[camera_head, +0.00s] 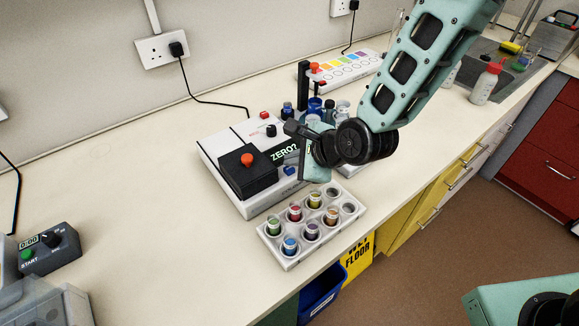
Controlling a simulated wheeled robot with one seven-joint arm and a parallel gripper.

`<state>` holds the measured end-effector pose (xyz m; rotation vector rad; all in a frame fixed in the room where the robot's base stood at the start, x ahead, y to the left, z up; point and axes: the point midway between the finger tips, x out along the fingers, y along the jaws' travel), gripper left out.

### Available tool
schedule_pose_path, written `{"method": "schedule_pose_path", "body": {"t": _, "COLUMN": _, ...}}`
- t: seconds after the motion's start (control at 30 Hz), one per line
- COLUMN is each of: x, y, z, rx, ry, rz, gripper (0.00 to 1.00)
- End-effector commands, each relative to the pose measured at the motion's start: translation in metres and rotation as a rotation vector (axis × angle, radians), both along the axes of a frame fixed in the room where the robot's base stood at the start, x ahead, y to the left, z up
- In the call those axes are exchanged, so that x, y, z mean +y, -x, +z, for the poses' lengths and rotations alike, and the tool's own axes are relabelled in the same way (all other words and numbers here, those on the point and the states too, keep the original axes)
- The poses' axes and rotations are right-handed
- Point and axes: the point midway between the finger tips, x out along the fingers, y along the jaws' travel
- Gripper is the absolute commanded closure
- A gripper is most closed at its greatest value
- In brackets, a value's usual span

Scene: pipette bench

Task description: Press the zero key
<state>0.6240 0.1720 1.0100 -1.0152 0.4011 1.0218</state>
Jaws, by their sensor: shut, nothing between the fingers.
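A white instrument (219,146) stands on the bench. Its dark display (285,152) shows "ZERO?" in green and is partly covered by my gripper. A blue key (289,171) sits just below the display, and a red button (264,115) and a black knob (271,130) are on the top further back. I cannot read the small key labels, so I cannot tell which key is zero. My gripper (293,128) is shut and empty, above the right side of the instrument. Whether it touches anything is hidden.
A black box with an orange-red knob (247,160) rises at the instrument's left front. A white rack (273,229) of coloured-capped vials stands in front. Several bottles and a dark stand (303,85) are behind my gripper. The bench at left is clear up to a timer (48,250).

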Motion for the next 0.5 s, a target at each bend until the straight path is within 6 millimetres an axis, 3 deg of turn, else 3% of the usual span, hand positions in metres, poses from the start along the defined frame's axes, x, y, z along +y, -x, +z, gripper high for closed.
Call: {"method": "schedule_pose_path", "body": {"t": 0.5, "x": -0.0001, "y": 0.0001, "z": -0.0064, "rx": 0.001, "ry": -0.001, "rz": -0.001, "gripper": 1.0}}
